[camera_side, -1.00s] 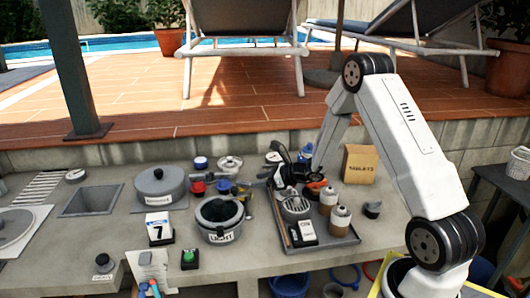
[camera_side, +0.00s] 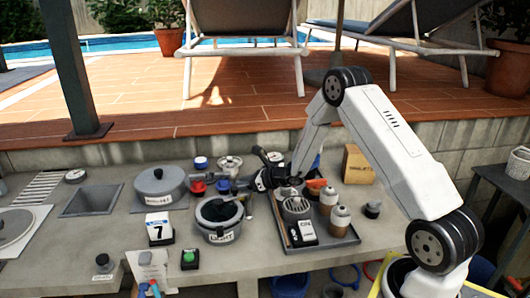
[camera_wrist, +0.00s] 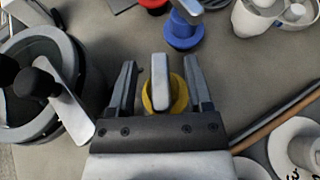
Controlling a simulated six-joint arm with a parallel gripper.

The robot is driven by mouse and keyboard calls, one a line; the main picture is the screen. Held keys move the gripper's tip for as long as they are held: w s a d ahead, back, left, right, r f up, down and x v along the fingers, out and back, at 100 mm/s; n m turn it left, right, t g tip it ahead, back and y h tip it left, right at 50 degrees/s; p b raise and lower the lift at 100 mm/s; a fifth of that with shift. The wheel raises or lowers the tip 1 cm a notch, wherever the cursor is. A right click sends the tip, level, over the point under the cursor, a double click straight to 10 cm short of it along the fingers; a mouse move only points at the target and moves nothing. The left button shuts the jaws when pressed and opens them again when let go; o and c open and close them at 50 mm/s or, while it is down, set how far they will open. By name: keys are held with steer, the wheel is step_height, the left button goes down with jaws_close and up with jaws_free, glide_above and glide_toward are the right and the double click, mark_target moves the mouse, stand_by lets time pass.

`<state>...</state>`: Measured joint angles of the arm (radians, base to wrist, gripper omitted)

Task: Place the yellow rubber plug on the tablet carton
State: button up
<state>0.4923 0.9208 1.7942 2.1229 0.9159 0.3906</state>
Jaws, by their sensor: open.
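The yellow rubber plug (camera_wrist: 180,94), with a pale upright grip tab on top, stands between the two fingers of my gripper (camera_wrist: 160,63) in the wrist view. My gripper is open, with one finger on each side of the plug and gaps to the tab. In the side view my gripper (camera_side: 243,185) is low over the counter, just right of the dark pot, and the plug is largely hidden there.
A pot labelled LIGHT (camera_side: 221,234) stands close left of my gripper. A blue plug (camera_wrist: 183,36) and a red one (camera_wrist: 152,3) lie beyond it. A tray (camera_side: 330,243) with jars and a strainer is to the right.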

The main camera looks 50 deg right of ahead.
stand_by(0.4)
jaws_close()
steer(key=shift+r, duration=0.15)
steer(key=shift+r, duration=0.85)
steer(key=s+a+r, duration=0.3)
steer(key=s+r, duration=0.8)
steer(key=s, duration=0.2)
steer(key=shift+s, duration=0.35)
steer(key=shift+a, duration=0.1)
